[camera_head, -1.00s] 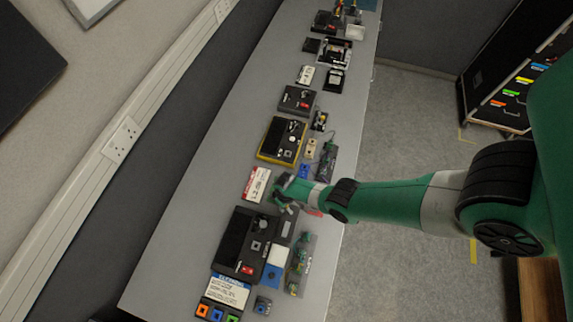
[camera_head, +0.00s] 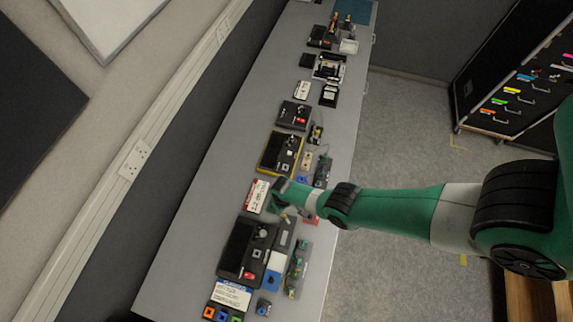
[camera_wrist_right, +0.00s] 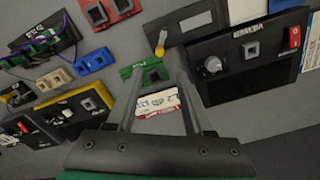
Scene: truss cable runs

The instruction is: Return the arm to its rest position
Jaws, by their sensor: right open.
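My right arm, green with dark joints, reaches in from the right in the head view. Its gripper (camera_head: 285,203) is over the grey table, close to a white card with a red edge (camera_head: 257,196). In the right wrist view the two fingers of the gripper (camera_wrist_right: 160,85) stand apart. The card (camera_wrist_right: 160,108) shows beyond the gap, with a small green piece (camera_wrist_right: 145,72) near the fingertips. I see nothing held. My left gripper is in neither view.
A black box with a knob (camera_head: 238,248) lies just below the gripper in the head view, a yellow-edged box (camera_head: 280,153) just above. Several small parts line the long table (camera_head: 195,215). A black drawer cabinet (camera_head: 510,85) stands at the right beyond open floor (camera_head: 400,130).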

